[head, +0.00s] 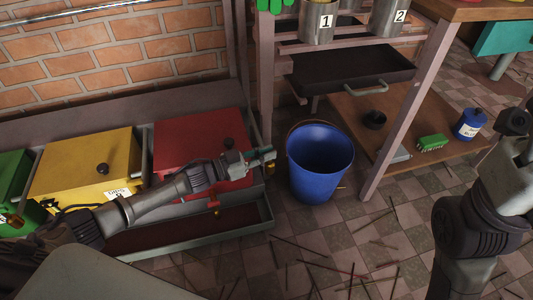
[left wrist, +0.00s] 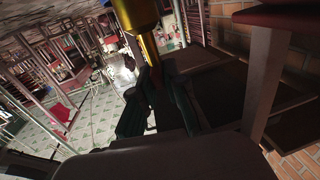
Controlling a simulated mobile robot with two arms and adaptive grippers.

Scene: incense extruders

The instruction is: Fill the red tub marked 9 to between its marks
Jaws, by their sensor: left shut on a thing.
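No red tub with a 9 on it can be made out. A red box (head: 190,135) with a black knob on its lid stands in the long grey tray (head: 262,214) on the left, and a small brass tap (head: 215,210) shows at its front. My left gripper (head: 264,154) reaches across the red box to its right edge. It is shut on a brass-yellow piece, which shows between the dark fingers in the left wrist view (left wrist: 138,15). The fingers hide part of this piece. My right gripper is outside the view; only its arm shows at the right.
A yellow box (head: 80,160) and a green box (head: 10,180) stand left of the red one. A blue bucket (head: 318,175) stands on the floor right of the gripper. Metal cans 1 (head: 317,22) and 2 (head: 390,18) sit on the rack. Thin sticks litter the floor.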

